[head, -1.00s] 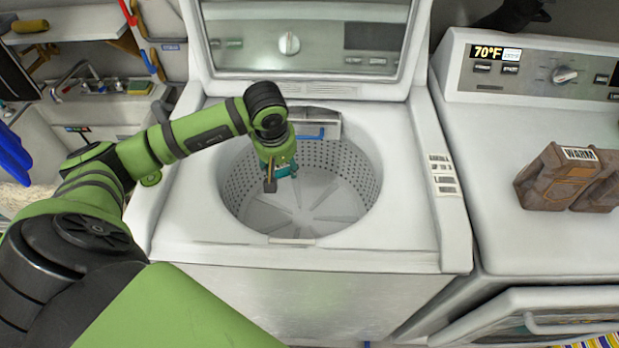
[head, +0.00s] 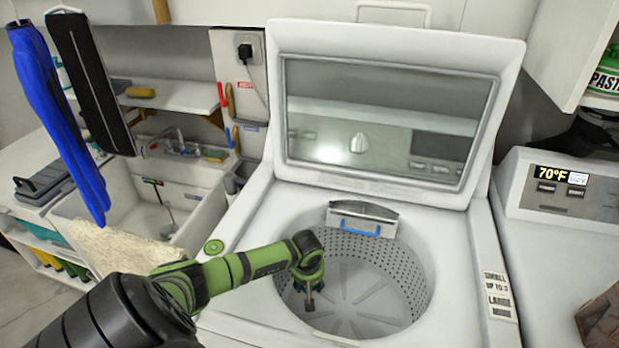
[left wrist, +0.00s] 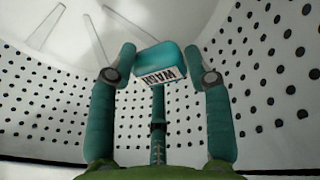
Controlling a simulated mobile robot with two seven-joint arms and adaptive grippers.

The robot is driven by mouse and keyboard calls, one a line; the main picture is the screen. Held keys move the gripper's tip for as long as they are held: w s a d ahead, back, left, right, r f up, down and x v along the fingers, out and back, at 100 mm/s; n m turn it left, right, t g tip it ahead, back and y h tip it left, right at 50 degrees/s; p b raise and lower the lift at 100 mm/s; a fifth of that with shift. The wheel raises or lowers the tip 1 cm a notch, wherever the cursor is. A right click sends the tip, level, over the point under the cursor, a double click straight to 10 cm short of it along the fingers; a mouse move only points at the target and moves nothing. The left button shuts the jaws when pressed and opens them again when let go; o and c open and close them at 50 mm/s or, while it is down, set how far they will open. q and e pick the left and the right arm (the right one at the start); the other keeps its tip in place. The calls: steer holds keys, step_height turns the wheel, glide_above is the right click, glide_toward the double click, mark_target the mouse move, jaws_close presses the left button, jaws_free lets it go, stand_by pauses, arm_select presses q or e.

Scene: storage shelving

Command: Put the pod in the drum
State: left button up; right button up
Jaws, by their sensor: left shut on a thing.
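The drum (head: 405,268) is the perforated round tub of the open top-loading washer. My left gripper (head: 308,296) reaches down inside it near its left side. In the left wrist view, the teal pod (left wrist: 160,62), with a white label reading "WASH", sits between the fingertips of my left gripper (left wrist: 163,68). The gripper is shut on the pod, with the drum's perforated wall and pale ribbed floor around it. In the head view the pod is largely hidden by the gripper. My right gripper is not in view.
The washer's raised lid (head: 385,110) stands behind the drum. A second machine (head: 560,230) is at the right, with a brown object (head: 603,318) at its edge.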

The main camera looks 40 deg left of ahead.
arm_select(q)
steer(key=shift+s+d+x, duration=0.1)
steer(key=shift+s+x, duration=0.05)
steer(key=shift+x, duration=0.75)
steer(key=shift+s+d+x, duration=0.15)
steer(key=shift+x, duration=0.75)
steer(key=shift+f, duration=0.1)
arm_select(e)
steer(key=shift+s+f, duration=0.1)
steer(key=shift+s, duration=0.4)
arm_select(q)
steer(key=shift+f+b, duration=0.65)
steer(key=shift+b, duration=0.2)
steer(key=o, duration=0.9)
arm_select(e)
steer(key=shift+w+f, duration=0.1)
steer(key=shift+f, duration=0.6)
